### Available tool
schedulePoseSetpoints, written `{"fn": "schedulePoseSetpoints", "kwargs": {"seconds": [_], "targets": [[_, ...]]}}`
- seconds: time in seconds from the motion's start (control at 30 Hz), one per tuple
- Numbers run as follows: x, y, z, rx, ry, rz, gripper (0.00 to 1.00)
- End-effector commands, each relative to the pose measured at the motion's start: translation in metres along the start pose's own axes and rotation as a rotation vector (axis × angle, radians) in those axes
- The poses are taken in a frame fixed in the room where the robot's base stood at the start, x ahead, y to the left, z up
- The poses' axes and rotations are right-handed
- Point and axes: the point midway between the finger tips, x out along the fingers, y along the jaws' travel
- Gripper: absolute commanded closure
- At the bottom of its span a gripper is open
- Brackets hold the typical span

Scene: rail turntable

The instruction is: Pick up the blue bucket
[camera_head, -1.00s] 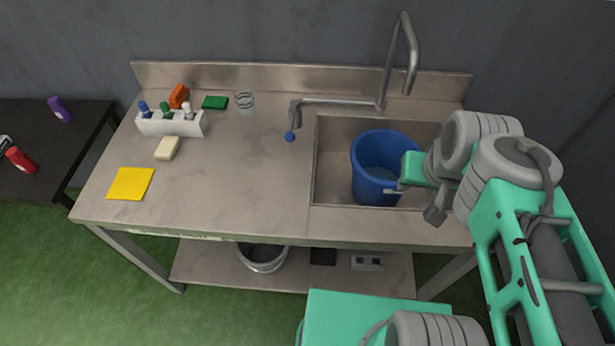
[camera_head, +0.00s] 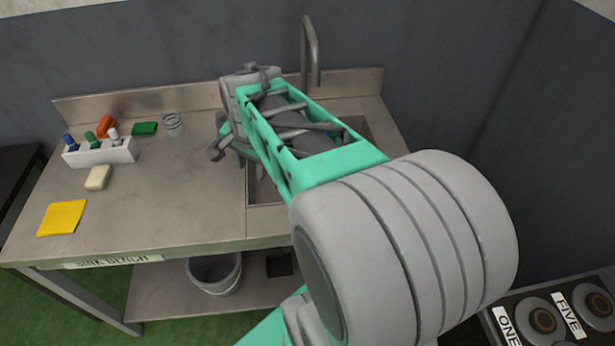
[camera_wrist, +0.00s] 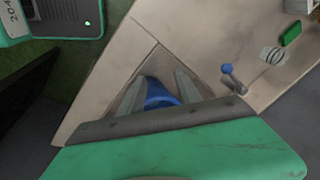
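The blue bucket (camera_wrist: 158,92) shows partly in the wrist view, low between my gripper's two fingers. My gripper (camera_wrist: 160,76) is open, its grey fingers spread to either side of the visible blue. I cannot tell whether they touch the bucket. In the head view my arm covers almost all of the bucket, with only a trace of blue (camera_head: 300,153) showing through the arm's frame. The bucket's base and handle are hidden. The steel sink (camera_head: 262,190) shows beside my arm.
The tall tap (camera_head: 311,50) stands behind the sink, and a blue knob (camera_wrist: 227,69) is near my gripper. A white bottle holder (camera_head: 100,152), soap (camera_head: 98,177) and yellow cloth (camera_head: 62,217) are left on the bench. A grey bucket (camera_head: 215,273) sits on the lower shelf.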

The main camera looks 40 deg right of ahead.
Motion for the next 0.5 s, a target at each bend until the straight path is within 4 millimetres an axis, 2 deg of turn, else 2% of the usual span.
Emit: {"fn": "schedulePoseSetpoints", "kwargs": {"seconds": [0.03, 0.1, 0.23, 0.33, 0.5], "targets": [[0.038, 0.014, -0.029, 0.252, -0.004, 0.037, 0.60], [0.072, 0.030, -0.067, 0.611, 0.004, 0.072, 0.60], [0.119, 0.062, -0.117, 1.116, 0.028, 0.111, 0.60], [0.137, 0.079, -0.137, 1.323, 0.041, 0.126, 0.60], [0.156, 0.085, -0.142, 1.398, 0.045, 0.133, 0.60]]}}
